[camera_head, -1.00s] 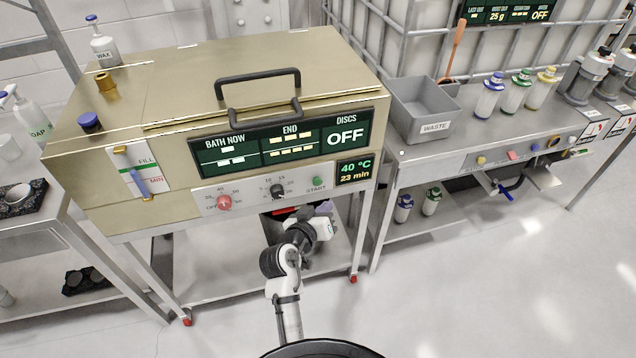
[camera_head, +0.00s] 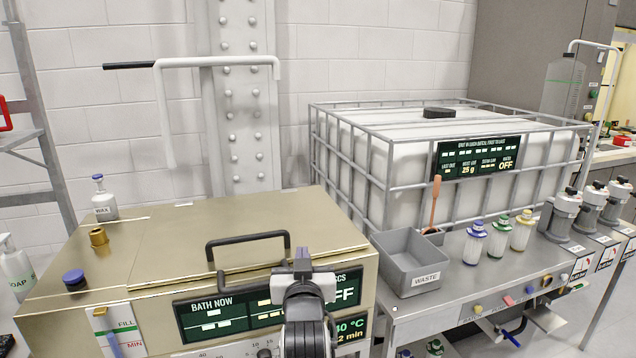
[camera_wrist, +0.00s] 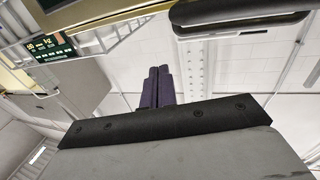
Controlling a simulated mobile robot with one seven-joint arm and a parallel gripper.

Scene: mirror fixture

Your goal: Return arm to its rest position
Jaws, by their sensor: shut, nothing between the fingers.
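My gripper (camera_head: 303,262) is raised in front of the brass-coloured bath cabinet in the head view, over its dark display panel. In the wrist view its two dark purple fingers (camera_wrist: 158,86) stand side by side, touching, with nothing between them. My arm comes up from the bottom of the head view and hides part of the panel, including most of the DISCS reading. The cabinet's black handle (camera_head: 248,240) is behind and left of the gripper. A black handle bar (camera_wrist: 240,18) also shows near the top of the wrist view.
The bath cabinet (camera_head: 150,255) fills the lower left. A grey waste bin (camera_head: 428,281) stands right of it on a metal bench beside several capped bottles (camera_head: 498,240). A caged white tank (camera_head: 350,150) stands behind. A white pipe with a black grip (camera_head: 128,66) rises at the back left.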

